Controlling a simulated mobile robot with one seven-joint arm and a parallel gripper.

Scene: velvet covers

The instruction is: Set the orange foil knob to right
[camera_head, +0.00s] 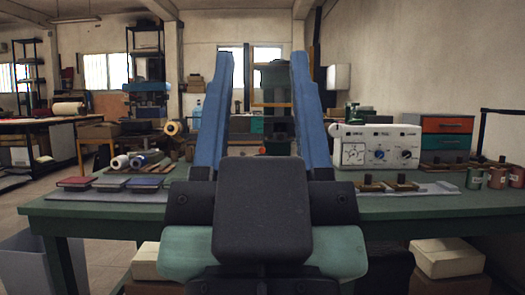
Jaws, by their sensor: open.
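My gripper (261,62) fills the middle of the view, its two blue fingers standing wide apart with nothing between them. A small orange round thing (262,151) shows beyond the fingers, low in the gap. It may be the orange foil knob, but it is too small to read its setting. It seems to be by a dark upright machine (275,105), partly hidden by my gripper.
The green bench (440,206) spans the view. Books (142,184) lie on its left. Dark-handled tools (404,183) and reddish cups (497,177) stand on its right. An orange-and-teal drawer unit (447,125) is behind. White rolls (120,162) lie at the back left.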

